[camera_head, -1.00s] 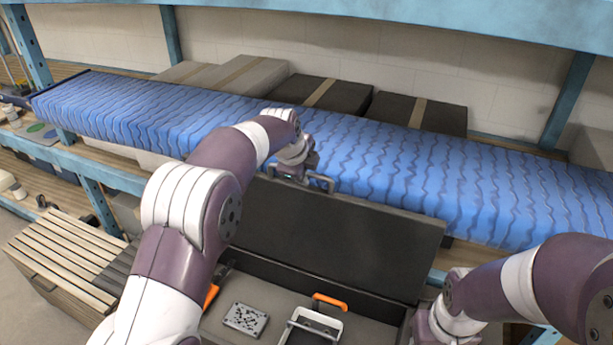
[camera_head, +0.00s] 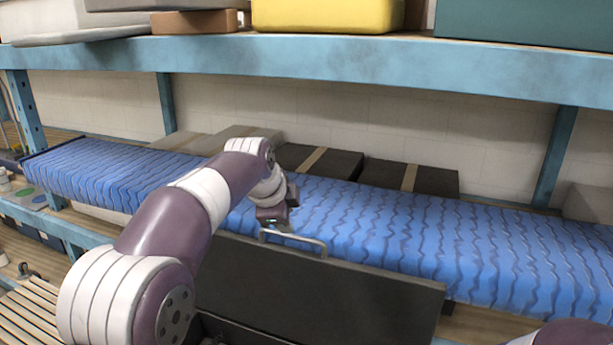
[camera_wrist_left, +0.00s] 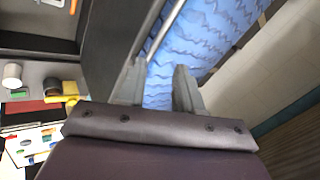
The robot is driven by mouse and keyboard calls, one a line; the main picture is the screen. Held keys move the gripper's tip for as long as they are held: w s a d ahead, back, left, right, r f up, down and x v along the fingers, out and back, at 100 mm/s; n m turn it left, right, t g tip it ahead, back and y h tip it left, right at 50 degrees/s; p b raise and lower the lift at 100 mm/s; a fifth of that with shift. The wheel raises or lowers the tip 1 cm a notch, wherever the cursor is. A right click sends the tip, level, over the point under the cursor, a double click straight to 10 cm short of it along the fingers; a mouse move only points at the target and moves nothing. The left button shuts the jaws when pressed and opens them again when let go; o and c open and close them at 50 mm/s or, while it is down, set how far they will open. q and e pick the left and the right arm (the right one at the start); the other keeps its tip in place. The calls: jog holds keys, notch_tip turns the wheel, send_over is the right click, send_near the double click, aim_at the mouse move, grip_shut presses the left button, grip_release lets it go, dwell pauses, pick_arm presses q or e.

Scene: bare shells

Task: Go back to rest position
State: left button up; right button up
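My left arm reaches in from the left in the head view. Its gripper (camera_head: 278,224) is by the left end of the metal handle (camera_head: 305,241) on the raised dark case lid (camera_head: 325,285). In the left wrist view the two fingers (camera_wrist_left: 158,90) stand apart with nothing held between them. The metal handle also shows in the left wrist view (camera_wrist_left: 166,32), just beyond the fingers. Only a small piece of my right arm shows at the lower right corner; its gripper is out of view.
A blue wavy-patterned roll (camera_head: 420,230) lies along the shelf behind the lid. Dark boxes (camera_head: 410,177) stand behind it. A blue shelf beam (camera_head: 330,60) crosses above, with a yellow box (camera_head: 325,14) on top. A slatted wooden crate (camera_head: 30,315) is at the lower left.

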pick_arm(q)
jog(key=s+a+f+n+g+b, duration=0.1)
jog(key=s+f+n, duration=0.1)
jog(key=f+n, duration=0.3)
jog(key=s+a+f+n+g, duration=0.1)
jog(key=s+f+n, duration=0.2)
jog(key=f, duration=0.3)
jog(key=s+a+f+n+g+y+b, duration=0.1)
jog(key=s+a+f+n+b, duration=0.2)
jog(key=s+f, duration=0.6)
jog(key=s+a+f+n+g+y+b, duration=0.1)
jog(key=s+a+f+n, duration=0.4)
jog(key=s+f, duration=0.5)
jog(key=s+n+g+b, duration=0.1)
jog(key=s+b, duration=0.1)
jog(key=s, duration=0.3)
jog(key=shift+s, duration=0.4)
jog(key=shift+s+r, duration=0.1)
